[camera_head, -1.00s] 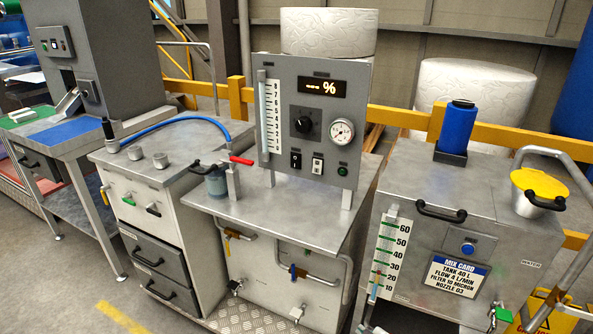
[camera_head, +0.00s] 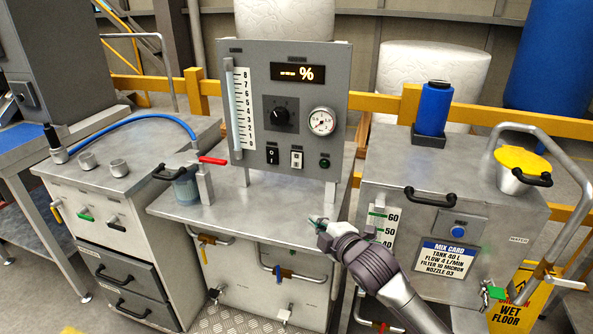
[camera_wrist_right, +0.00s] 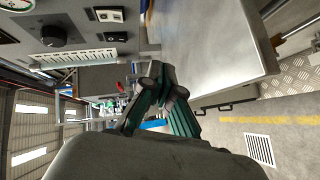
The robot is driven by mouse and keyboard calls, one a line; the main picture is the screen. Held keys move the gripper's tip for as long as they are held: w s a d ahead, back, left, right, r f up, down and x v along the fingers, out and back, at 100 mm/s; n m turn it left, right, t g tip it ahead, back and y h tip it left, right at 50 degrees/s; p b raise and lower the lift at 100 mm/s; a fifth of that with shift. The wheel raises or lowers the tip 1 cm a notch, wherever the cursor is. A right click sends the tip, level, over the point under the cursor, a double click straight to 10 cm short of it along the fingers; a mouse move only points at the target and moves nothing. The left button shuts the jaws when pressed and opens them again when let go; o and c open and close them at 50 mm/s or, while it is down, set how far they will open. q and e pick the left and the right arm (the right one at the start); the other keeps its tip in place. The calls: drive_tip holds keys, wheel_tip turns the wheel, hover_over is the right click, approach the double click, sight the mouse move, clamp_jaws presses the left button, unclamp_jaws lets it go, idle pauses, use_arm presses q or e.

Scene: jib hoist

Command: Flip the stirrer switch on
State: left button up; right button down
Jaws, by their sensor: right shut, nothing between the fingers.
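The grey control panel (camera_head: 335,120) stands upright on the middle bench. Low on its face are a black rocker switch (camera_head: 272,155) and a white-plated rocker switch (camera_head: 297,158); their labels are too small to read, so I cannot tell which is the stirrer's. Both switches also show at the top of the right wrist view, the black one (camera_wrist_right: 117,37) and the white one (camera_wrist_right: 105,14). My right gripper (camera_head: 316,222) is shut and empty, in front of and below the panel, apart from the switches. In the wrist view its fingertips (camera_wrist_right: 161,88) meet. My left gripper is not in view.
The panel also has a knob (camera_head: 280,115), a gauge (camera_head: 321,121) and a green button (camera_head: 324,163). A red-handled valve (camera_head: 212,160) and jar (camera_head: 186,188) stand left on the bench (camera_head: 240,208). The tank (camera_head: 385,165) stands to the right.

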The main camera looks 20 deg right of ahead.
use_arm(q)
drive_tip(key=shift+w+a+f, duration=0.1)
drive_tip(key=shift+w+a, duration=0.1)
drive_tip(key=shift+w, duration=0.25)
use_arm(e)
drive_tip(key=w+r+n+t, duration=0.1)
drive_tip(key=w+r+n, duration=0.1)
drive_tip(key=r, duration=0.3)
drive_tip(key=shift+w+r+y, duration=0.3)
drive_tip(key=shift+w, duration=0.5)
drive_tip(key=shift+d, duration=0.1)
approach(292, 165)
drive_tip(key=w+a, duration=0.3)
drive_tip(key=w+d, duration=0.1)
drive_tip(key=w+d+f, duration=0.1)
drive_tip(key=w, duration=0.1)
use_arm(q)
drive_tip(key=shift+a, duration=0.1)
